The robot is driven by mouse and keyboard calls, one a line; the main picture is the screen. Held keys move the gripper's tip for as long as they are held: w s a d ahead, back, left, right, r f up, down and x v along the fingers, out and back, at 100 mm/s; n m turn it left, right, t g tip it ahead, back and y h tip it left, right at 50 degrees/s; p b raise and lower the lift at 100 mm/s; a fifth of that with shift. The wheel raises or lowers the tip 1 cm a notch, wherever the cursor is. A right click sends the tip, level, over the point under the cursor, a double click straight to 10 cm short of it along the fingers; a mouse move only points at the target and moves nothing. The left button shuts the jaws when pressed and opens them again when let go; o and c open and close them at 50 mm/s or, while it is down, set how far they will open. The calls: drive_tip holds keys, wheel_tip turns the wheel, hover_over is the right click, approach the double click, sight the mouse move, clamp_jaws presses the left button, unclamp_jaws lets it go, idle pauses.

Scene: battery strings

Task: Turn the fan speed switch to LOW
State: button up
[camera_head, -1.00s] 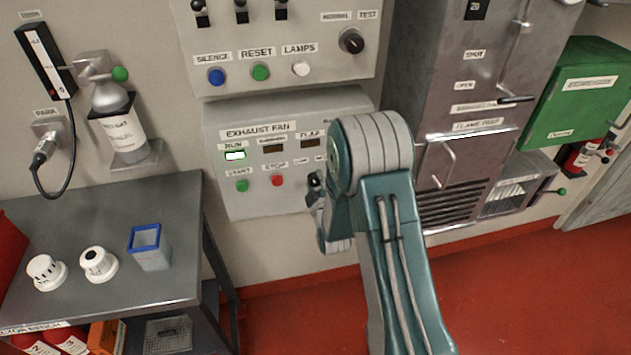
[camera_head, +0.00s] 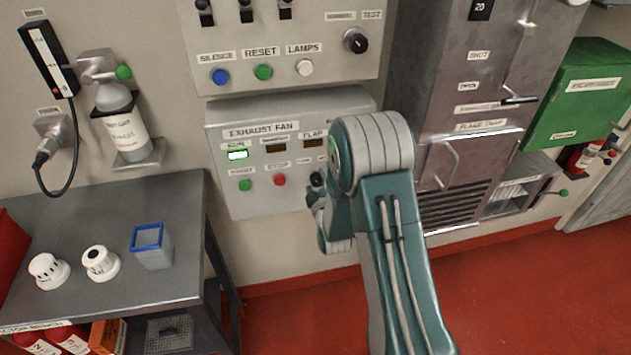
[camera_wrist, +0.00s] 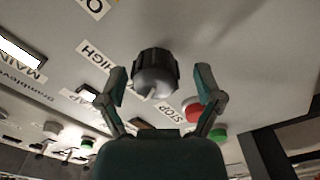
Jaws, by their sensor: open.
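The fan speed switch is a black ribbed knob (camera_wrist: 155,72) on the grey exhaust fan panel. In the wrist view it lies between the two fingertips of my gripper (camera_wrist: 160,82), which is open with a gap on both sides of the knob. A HIGH label (camera_wrist: 96,54) is beside it, and a label cut off by the top edge shows only an O. In the head view the knob (camera_head: 316,179) shows at the lower right of the exhaust fan panel (camera_head: 240,200), and my arm hides most of the gripper and the nearby labels.
A red STOP button (camera_wrist: 192,110) is close to the right finger in the wrist view, with a green button (camera_wrist: 217,134) beyond it. Above the panel is another box with the alarm buttons (camera_head: 263,72). A metal bench (camera_head: 95,215) stands at left.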

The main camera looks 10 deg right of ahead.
drive_tip(key=s, duration=1.2)
wheel_tip(320, 180, up, 13)
drive_tip(key=s+m+g, duration=0.3)
drive_tip(key=m+g, duration=0.3)
drive_tip(key=s+r+m+g, duration=0.2)
drive_tip(key=s+r+g, duration=0.1)
drive_tip(key=s, duration=0.7)
drive_tip(key=s+r+m+g, duration=0.3)
drive_tip(key=s+r, duration=0.2)
drive_tip(key=s, duration=0.6)
drive_tip(key=shift+d, duration=0.2)
